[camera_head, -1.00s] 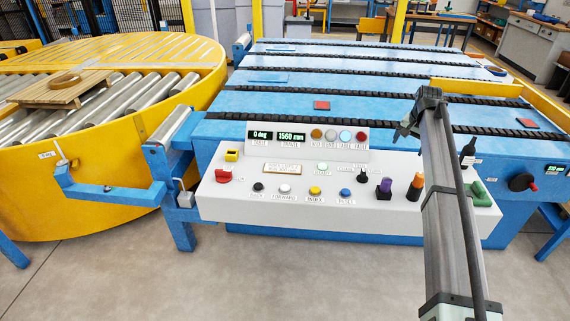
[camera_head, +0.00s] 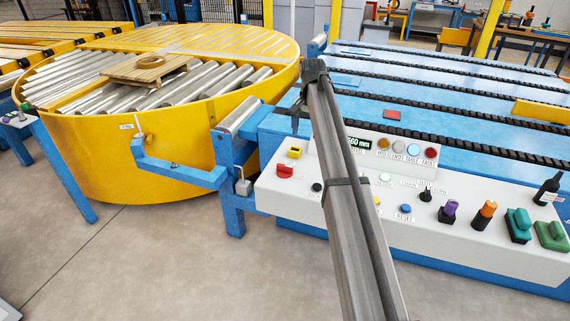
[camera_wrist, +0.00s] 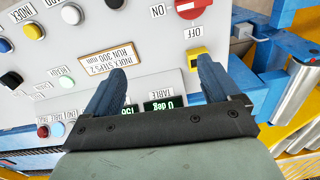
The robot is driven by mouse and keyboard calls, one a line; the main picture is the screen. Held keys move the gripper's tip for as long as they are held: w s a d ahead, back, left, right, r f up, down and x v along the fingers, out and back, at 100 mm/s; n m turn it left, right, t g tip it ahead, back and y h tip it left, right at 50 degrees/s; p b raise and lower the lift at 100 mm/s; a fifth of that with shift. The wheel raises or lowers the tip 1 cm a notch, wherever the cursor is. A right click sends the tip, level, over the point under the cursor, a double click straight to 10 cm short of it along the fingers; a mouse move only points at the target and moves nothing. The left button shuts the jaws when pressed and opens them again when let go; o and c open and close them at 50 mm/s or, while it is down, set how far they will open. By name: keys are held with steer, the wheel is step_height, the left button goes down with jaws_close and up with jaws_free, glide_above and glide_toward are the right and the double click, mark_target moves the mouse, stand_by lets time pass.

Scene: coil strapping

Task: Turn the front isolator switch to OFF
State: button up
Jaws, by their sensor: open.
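The isolator switch (camera_head: 285,170) is a red handle at the left front of the white sloped panel (camera_head: 480,245). In the wrist view the red switch (camera_wrist: 192,9) is at the top edge, partly cut off. The label ON is beside it and OFF is between it and a yellow block (camera_wrist: 195,57). A pale mark on the switch lies crosswise, in line with ON. My gripper (camera_wrist: 160,66) is open and empty above the panel, its right finger near the yellow block in the picture. The fingers are apart from the red switch. In the head view my gripper (camera_head: 297,108) is behind the switch.
Buttons, a purple knob (camera_head: 449,211), an orange knob (camera_head: 484,214) and green switches (camera_head: 518,225) fill the panel's right side. The yellow turntable (camera_head: 160,165) and a blue bracket arm (camera_head: 180,172) are to the left.

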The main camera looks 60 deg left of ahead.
glide_toward(285, 165)
steer(key=shift+n, duration=0.4)
step_height(285, 165, down, 9)
steer(key=shift+a+f, duration=0.1)
steer(key=shift+a, duration=0.05)
steer(key=shift+c, duration=0.3)
steer(key=c, duration=1)
